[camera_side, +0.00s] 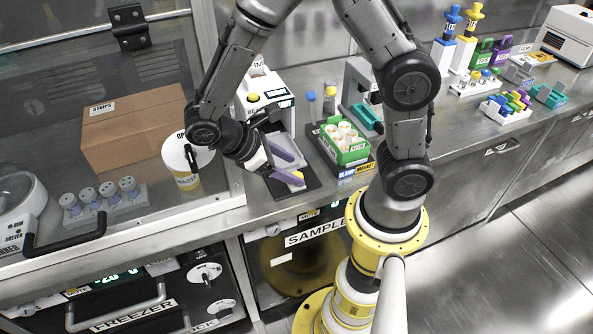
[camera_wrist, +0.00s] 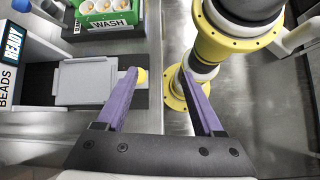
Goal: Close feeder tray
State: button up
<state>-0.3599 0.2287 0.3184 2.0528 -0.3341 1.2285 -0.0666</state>
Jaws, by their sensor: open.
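The feeder tray (camera_wrist: 95,83) is a flat light-grey tray lying out from the white feeder on a dark base; it also shows in the side view (camera_side: 282,148). A yellow knob (camera_wrist: 142,76) sits at the tray's outer end. My gripper (camera_wrist: 160,72) has two purple fingers spread apart with nothing between them. In the side view my gripper (camera_side: 299,169) hangs over the tray's outer end. In the wrist view the left finger lies beside the knob and partly covers it; I cannot tell whether they touch.
The white feeder (camera_side: 264,96) stands behind the tray, with a READY panel (camera_wrist: 12,55) in the wrist view. A green wash rack (camera_side: 345,146) of white cups stands close to the right. The bench's front edge is close.

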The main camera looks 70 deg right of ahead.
jog(key=d+r+m+t+y, duration=0.6)
jog(key=m, duration=0.1)
jog(key=f, duration=1.3)
jog(key=shift+w+f, duration=0.2)
jog(key=shift+w, duration=0.15)
grip_shut()
dwell(0.9)
